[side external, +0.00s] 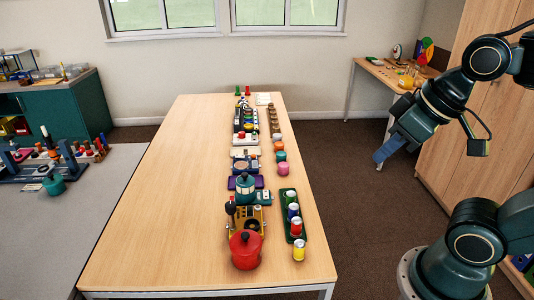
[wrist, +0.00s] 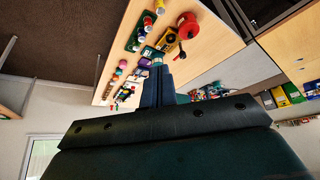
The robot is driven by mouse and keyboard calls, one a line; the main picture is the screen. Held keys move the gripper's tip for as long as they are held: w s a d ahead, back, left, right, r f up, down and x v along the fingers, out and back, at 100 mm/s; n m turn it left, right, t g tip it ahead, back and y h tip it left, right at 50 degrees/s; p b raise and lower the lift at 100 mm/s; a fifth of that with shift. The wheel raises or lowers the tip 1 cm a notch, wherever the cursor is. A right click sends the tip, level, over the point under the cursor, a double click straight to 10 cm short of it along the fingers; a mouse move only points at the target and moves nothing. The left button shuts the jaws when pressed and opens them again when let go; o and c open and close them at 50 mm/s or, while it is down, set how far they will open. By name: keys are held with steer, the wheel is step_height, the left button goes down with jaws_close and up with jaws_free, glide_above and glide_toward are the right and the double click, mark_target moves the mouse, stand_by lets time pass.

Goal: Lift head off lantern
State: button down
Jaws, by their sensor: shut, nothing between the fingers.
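A teal, lantern-like object (side external: 245,188) with a paler band stands upright near the middle of the wooden table's row in the side view. I cannot tell for sure that it is the lantern, or where its head meets its body. My gripper (side external: 380,158) hangs in the air right of the table, well apart from the row, with its fingers pointing down and left. In the wrist view my gripper (wrist: 157,68) is shut and empty, and its fingers hide part of the row behind them.
A red lidded pot (side external: 245,250) stands at the table's near end, beside a green tray (side external: 283,222) of small cans. The wooden table (side external: 165,220) is bare on its left. Another teal pot (side external: 53,184) stands on the grey table (side external: 85,235).

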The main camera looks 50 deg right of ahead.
steer(key=shift+c, duration=1.5)
jaws_free()
steer(key=shift+w+r, duration=0.1)
steer(key=w+d+r+m+g, duration=0.1)
steer(key=w+d+m+g, duration=0.15)
steer(key=w+m, duration=1.55)
steer(key=w+d+f+m+g, duration=0.3)
steer(key=w+f+m, duration=0.3)
steer(key=w+f, duration=1.5)
steer(key=w, duration=0.3)
steer(key=shift+d, duration=0.2)
